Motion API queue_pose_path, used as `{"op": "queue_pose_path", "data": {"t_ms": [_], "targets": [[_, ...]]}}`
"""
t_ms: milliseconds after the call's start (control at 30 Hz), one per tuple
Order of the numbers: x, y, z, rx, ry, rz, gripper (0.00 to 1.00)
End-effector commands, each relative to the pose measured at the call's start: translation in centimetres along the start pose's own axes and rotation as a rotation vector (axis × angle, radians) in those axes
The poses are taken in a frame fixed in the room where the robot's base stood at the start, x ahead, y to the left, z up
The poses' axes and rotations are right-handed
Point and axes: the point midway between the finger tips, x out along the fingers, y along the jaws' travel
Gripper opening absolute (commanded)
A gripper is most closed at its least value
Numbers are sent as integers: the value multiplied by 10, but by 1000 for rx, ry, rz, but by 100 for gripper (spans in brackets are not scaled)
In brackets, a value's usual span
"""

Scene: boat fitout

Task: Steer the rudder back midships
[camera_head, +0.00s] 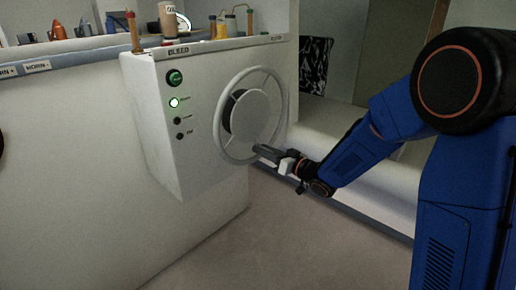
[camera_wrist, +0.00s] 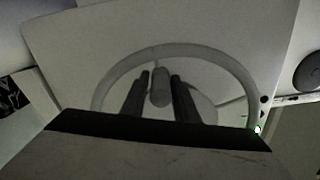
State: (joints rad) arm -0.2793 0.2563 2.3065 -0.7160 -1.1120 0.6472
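The wheel (camera_head: 252,114) is a pale handwheel with a round grey centre disc, on the front of a white box. Its rim also shows as an arc in the wrist view (camera_wrist: 208,57). A short grey cylindrical handle (camera_wrist: 160,87) sticks out from the rim towards the wrist camera. My gripper (camera_head: 263,151) is at the lower right of the rim. In the wrist view its two dark fingers (camera_wrist: 160,92) stand apart, one each side of the handle, with narrow gaps. The head view does not show the handle clearly behind the fingers.
The white box (camera_head: 160,105), marked BLEED, has a lit green lamp (camera_head: 174,102) and dark buttons at the left of the wheel. Bottles and small tools stand on the shelf (camera_head: 90,45) above. A white ledge (camera_head: 345,155) runs behind my arm. The floor below is clear.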

Motion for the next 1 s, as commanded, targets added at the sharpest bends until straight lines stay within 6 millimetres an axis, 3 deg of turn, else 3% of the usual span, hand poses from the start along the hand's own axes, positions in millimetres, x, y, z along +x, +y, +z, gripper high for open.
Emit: {"op": "queue_pose_path", "data": {"t_ms": [233, 600, 633, 733, 1000], "targets": [[26, 0, 0, 0, 0, 0, 27], [31, 0, 0, 0, 1, 0, 27], [31, 0, 0, 0, 1, 0, 25], [31, 0, 0, 0, 1, 0, 1], [34, -3, 0, 10, 1, -1, 0]]}}
